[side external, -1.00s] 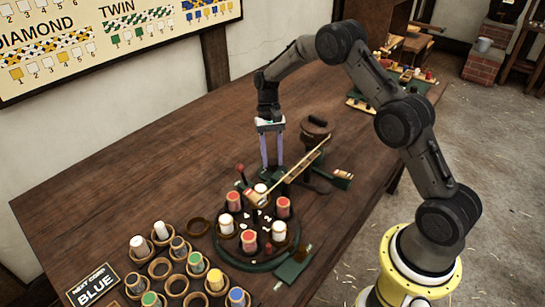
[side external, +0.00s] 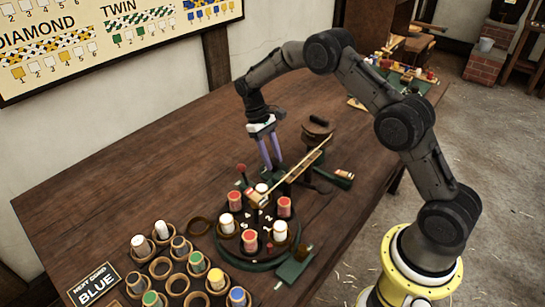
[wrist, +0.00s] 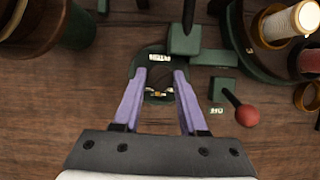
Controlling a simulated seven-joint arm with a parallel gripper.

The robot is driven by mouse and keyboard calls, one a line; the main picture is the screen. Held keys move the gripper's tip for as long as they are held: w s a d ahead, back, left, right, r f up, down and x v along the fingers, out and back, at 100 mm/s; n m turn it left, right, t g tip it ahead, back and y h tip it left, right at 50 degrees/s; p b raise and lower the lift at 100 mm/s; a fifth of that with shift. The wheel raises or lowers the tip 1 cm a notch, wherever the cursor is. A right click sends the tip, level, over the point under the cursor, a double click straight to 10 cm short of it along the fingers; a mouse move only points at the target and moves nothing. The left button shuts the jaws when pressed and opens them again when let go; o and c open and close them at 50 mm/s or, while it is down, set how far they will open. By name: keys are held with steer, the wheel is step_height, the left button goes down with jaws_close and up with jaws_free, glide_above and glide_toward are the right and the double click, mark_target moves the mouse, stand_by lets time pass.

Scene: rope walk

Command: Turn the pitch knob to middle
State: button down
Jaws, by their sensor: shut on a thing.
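My gripper (side external: 273,166) has lilac fingers and reaches down, leaning, to a small green base behind the round carousel. In the wrist view my gripper (wrist: 160,76) has its two fingertips on either side of the small dark pitch knob (wrist: 158,93), with pale marks showing on it. The knob sits on a rounded green plate with a small white label (wrist: 159,57), too small to read surely. The fingers hide part of the knob and plate, so its exact setting cannot be told. In the side view the knob is hidden by the fingers.
A red-balled lever (wrist: 247,115) stands close right of the fingers in the wrist view. The carousel (side external: 262,265) with red and white bobbins stands in front in the side view. A wooden rod (side external: 306,165) slants beside the gripper. Table to the left is clear.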

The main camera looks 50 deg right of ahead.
stand_by(0.3)
steer(key=shift+c, duration=2.2)
jaws_free()
steer(key=shift+r, duration=0.15)
steer(key=v, duration=1.3)
steer(key=shift+r, duration=0.3)
steer(key=shift+w+a, duration=0.1)
steer(key=shift+a, duration=0.05)
